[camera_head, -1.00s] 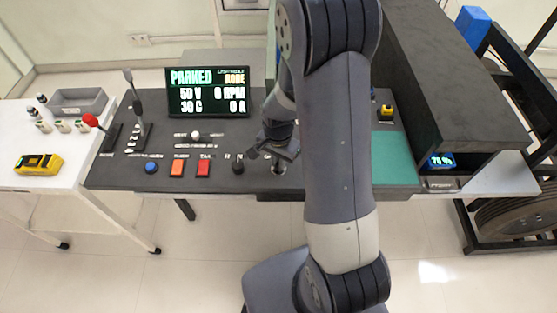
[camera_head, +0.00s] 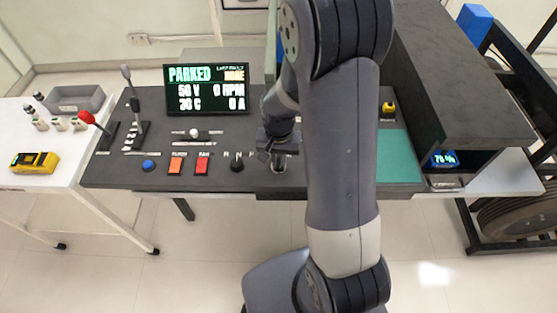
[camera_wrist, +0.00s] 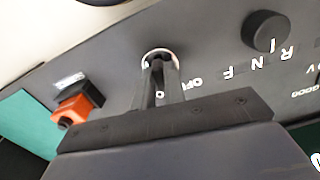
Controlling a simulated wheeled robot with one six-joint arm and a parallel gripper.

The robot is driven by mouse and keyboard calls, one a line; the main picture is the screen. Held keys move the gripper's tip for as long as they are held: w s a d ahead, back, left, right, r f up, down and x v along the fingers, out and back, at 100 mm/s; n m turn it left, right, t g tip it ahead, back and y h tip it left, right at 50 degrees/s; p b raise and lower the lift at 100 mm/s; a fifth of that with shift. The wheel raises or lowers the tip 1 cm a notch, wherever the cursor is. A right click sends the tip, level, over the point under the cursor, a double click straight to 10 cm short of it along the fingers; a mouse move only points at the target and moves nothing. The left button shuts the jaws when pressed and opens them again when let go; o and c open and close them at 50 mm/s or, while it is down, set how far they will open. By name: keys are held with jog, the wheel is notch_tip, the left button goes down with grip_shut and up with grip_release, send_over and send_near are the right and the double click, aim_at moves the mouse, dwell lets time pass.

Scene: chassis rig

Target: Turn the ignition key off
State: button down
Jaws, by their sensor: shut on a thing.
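The ignition key switch (camera_wrist: 160,58) is a round silver-rimmed socket on the dark console, with "OFF" lettering beside it in the wrist view. My gripper (camera_wrist: 160,66) is over the socket, its two narrow fingers close together and shut on the key. The key itself is mostly hidden between the fingers, so its angle cannot be read. In the head view my gripper (camera_head: 272,150) is low over the console, just right of the black selector knob, and the switch (camera_head: 281,165) shows only in part.
The display (camera_head: 207,90) reads PARKED and 0 RPM. The black selector knob (camera_wrist: 265,31) and an orange-and-black part (camera_wrist: 77,104) flank the switch. Orange and red buttons (camera_head: 202,165), a blue button (camera_head: 148,166) and levers (camera_head: 135,115) stand further left. A dark raised housing (camera_head: 470,90) is at right.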

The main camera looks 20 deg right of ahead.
aim_at(279, 160)
jog(key=n+b, duration=0.1)
jog(key=n, duration=0.2)
jog(key=shift+n, duration=0.3)
jog(key=shift+n+b, duration=0.45)
jog(key=shift+n, duration=1.35)
jog(key=c, duration=1.5)
grip_release()
jog(key=shift+o, duration=0.2)
jog(key=shift+r, duration=0.1)
notch_tip(279, 160, up, 11)
jog(key=shift+f, duration=0.3)
